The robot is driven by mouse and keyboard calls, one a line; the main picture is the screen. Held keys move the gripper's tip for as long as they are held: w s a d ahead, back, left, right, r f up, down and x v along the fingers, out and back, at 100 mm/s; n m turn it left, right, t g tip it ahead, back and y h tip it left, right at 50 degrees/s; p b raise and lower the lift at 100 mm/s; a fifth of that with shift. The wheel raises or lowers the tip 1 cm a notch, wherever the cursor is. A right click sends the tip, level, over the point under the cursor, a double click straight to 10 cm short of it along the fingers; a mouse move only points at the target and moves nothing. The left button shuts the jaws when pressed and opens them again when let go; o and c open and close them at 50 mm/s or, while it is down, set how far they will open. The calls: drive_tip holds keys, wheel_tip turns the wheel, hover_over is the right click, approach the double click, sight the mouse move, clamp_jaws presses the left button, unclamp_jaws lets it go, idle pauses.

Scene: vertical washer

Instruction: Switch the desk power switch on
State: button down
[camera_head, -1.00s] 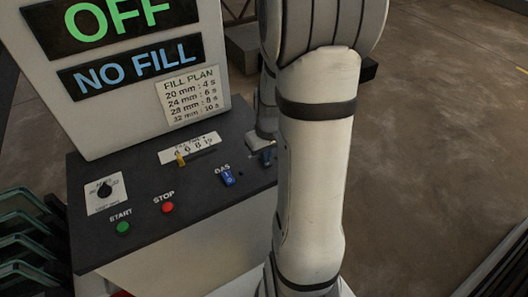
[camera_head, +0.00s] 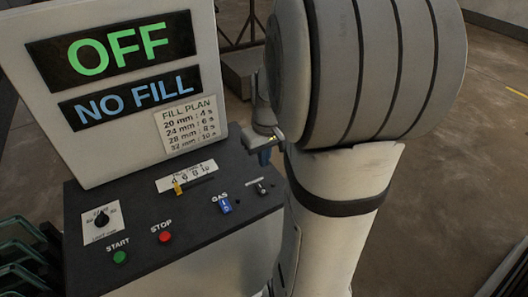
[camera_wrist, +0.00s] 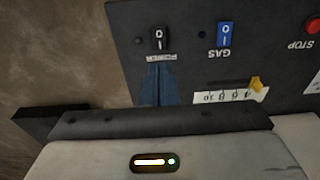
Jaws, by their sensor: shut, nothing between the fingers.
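The black rocker switch (camera_head: 260,187) sits near the right edge of the dark control desk (camera_head: 200,236), right of the blue GAS switch. The wrist view shows the black switch (camera_wrist: 158,40) with its 0 and I marks. I cannot tell which way the rocker is tilted. The display panel (camera_head: 110,45) reads OFF and NO FILL. My gripper (camera_head: 264,160) is shut and empty, just behind the black switch in the head view. Its blue fingers (camera_wrist: 158,88) point toward the switch, apparently without touching it.
The desk also has the blue GAS switch (camera_head: 224,206), a yellow slider (camera_head: 178,187), a black dial (camera_head: 102,219), a green START button (camera_head: 120,256) and a red STOP button (camera_head: 165,238). Green-edged racks (camera_head: 22,235) stand at left. Floor at right is open.

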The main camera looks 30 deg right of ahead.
wheel_tip(320, 180, up, 2)
drive_tip(key=shift+s+r, duration=0.1)
idle(0.4)
drive_tip(key=t+b, duration=0.1)
drive_tip(key=b, duration=0.5)
drive_tip(key=shift+d+r+b, duration=0.1)
drive_tip(key=shift+b, duration=0.25)
